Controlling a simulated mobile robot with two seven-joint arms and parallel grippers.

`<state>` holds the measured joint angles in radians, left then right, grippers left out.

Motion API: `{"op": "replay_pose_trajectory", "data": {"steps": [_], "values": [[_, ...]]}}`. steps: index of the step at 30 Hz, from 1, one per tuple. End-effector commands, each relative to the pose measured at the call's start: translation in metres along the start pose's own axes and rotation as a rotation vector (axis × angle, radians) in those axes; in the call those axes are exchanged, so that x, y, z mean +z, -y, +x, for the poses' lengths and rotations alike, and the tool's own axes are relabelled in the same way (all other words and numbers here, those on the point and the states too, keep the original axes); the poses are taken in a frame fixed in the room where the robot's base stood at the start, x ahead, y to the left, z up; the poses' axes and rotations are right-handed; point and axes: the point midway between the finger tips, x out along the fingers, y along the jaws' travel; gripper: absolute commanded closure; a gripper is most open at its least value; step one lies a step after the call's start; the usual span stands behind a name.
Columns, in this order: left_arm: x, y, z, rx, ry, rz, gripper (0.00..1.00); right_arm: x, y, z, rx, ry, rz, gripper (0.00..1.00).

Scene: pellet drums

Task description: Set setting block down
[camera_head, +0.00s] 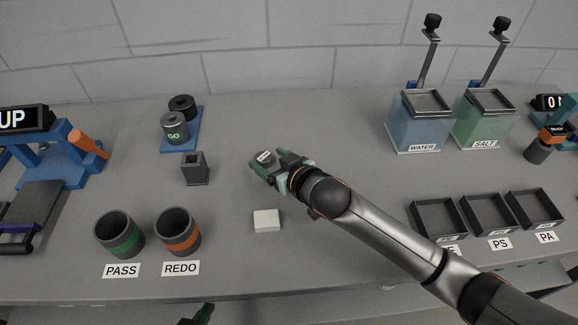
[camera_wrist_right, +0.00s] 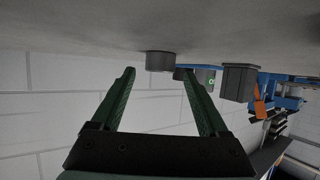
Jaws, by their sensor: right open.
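A small dark grey round block (camera_head: 264,157) with a white label on top stands on the bench near the middle; I take it to be the setting block. My right gripper (camera_head: 270,166) reaches it from the right in the head view. In the right wrist view, which is upside down, the gripper (camera_wrist_right: 158,80) is open and empty, and the grey block (camera_wrist_right: 160,61) stands on the bench just past the fingertips. Only a green tip of my left gripper (camera_head: 203,314) shows at the bottom edge, so its jaws cannot be judged.
A white block (camera_head: 267,220) lies in front of my right gripper. A square grey holder (camera_head: 195,170), a blue rack (camera_head: 180,145) with dark cylinders, and the PASS cup (camera_head: 119,234) and REDO cup (camera_head: 178,232) stand left. WATER (camera_head: 420,122) and SALT (camera_head: 484,118) tanks stand back right.

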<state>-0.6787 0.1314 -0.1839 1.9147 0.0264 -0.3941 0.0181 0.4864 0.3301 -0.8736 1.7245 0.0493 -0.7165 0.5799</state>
Motion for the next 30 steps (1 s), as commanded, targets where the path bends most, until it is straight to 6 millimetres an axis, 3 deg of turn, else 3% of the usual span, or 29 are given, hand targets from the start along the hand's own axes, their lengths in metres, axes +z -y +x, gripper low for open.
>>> {"op": "replay_pose_trajectory", "data": {"steps": [15,21,30], "values": [[-0.004,-0.001,-0.003,0.000,0.000,-0.001,1.00,-0.005,0.000,-0.090,0.000,-0.011,-0.003,0.22],[-0.004,-0.001,-0.004,0.000,0.000,0.000,1.00,-0.006,0.000,-0.105,0.001,-0.012,-0.003,0.22],[-0.004,-0.001,-0.004,0.000,0.000,-0.001,1.00,-0.006,-0.001,-0.107,0.001,-0.012,-0.003,0.22]]}}
